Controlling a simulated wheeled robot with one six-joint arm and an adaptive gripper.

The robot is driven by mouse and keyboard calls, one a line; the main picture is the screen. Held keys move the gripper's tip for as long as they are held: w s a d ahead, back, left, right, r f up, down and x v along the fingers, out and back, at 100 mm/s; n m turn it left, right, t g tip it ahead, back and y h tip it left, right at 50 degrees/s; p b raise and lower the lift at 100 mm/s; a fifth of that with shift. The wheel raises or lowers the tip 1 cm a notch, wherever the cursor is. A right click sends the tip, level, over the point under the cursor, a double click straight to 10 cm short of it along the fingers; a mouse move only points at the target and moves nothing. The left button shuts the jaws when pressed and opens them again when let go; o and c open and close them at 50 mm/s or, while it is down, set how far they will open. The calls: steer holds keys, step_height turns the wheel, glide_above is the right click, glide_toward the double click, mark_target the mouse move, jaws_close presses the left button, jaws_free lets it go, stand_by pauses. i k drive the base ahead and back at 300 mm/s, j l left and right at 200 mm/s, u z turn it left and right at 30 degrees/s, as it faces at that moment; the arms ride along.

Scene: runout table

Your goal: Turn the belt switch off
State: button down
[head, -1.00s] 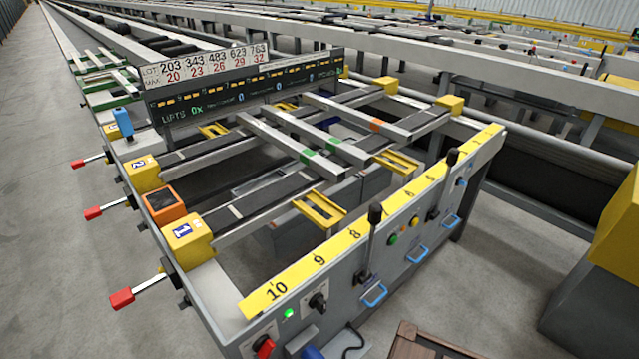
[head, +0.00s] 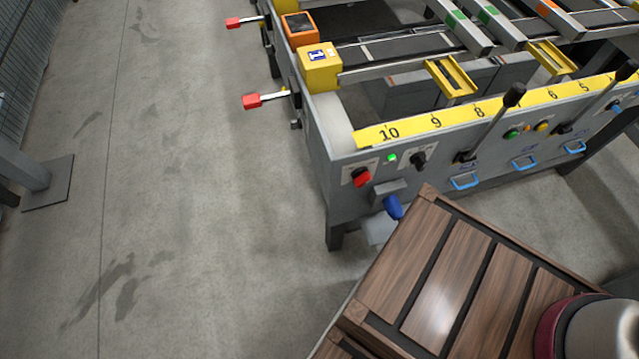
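The front control panel of the runout table has a red rotary switch (head: 361,176) at its left end, on a light plate. A green lamp (head: 391,158) beside it is lit. A black rotary switch (head: 418,160) sits to the right of the lamp on another light plate. The plate lettering is too small to read, so I cannot tell which one is the belt switch or read its set position. My gripper is not in view, so its distance from the switches does not show.
Two black-knobbed levers (head: 513,95) and blue handles (head: 465,182) stick out of the panel further right. A blue fitting (head: 393,207) hangs below the red switch. Red-tipped handles (head: 252,101) project from the left side. The concrete floor (head: 190,190) left of the table is clear.

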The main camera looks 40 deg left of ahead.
mark_target(361, 177)
steer(key=u, duration=1.4)
steer(key=k+j+z, duration=0.15)
steer(key=k+z, duration=0.6)
steer(key=k, duration=0.2)
